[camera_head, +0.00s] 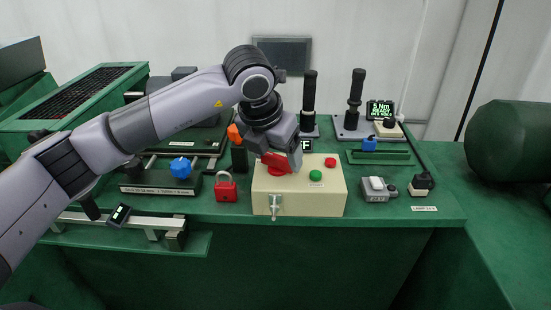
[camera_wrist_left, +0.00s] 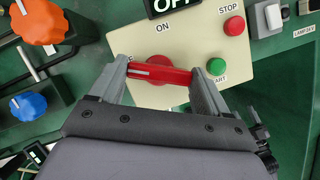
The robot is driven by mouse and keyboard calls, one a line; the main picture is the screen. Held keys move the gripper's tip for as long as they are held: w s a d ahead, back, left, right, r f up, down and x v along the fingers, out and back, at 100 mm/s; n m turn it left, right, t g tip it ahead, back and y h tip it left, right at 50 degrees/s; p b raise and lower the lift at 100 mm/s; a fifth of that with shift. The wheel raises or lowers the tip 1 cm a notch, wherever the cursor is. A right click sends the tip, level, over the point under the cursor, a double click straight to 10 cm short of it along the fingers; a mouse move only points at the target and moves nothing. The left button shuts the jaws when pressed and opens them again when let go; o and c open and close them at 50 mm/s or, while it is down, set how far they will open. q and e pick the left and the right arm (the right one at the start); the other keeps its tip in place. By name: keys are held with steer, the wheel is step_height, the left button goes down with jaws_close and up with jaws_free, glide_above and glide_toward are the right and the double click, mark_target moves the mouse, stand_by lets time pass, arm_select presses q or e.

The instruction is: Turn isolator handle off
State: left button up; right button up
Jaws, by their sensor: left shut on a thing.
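The isolator handle is a red bar on a round red base (camera_wrist_left: 158,74), on the top of a cream box (camera_head: 330,198). In the head view the red handle (camera_head: 277,163) shows just below my left gripper (camera_head: 275,155). In the left wrist view my left gripper (camera_wrist_left: 160,80) is shut on the handle, with one finger at each end of the bar. The labels ON and part of OFF (camera_wrist_left: 175,5) show beyond the handle. My right gripper is not in view.
The box also bears a green button (camera_head: 316,175) and a red button (camera_head: 331,162). A red padlock (camera_head: 225,188) stands left of the box, near a blue knob (camera_head: 181,168) and an orange knob (camera_head: 235,134). A grey device (camera_head: 375,188) stands to the right.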

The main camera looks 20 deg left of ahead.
arm_select(q)
steer(key=n+y+b, duration=0.1)
steer(key=n, duration=0.2)
steer(key=shift+d, duration=0.1)
steer(key=shift+r+n+y+b, duration=0.1)
steer(key=shift+n+y+b, duration=0.55)
steer(key=shift+n, duration=0.65)
steer(key=o, duration=1)
steer(key=shift+v, duration=3.55)
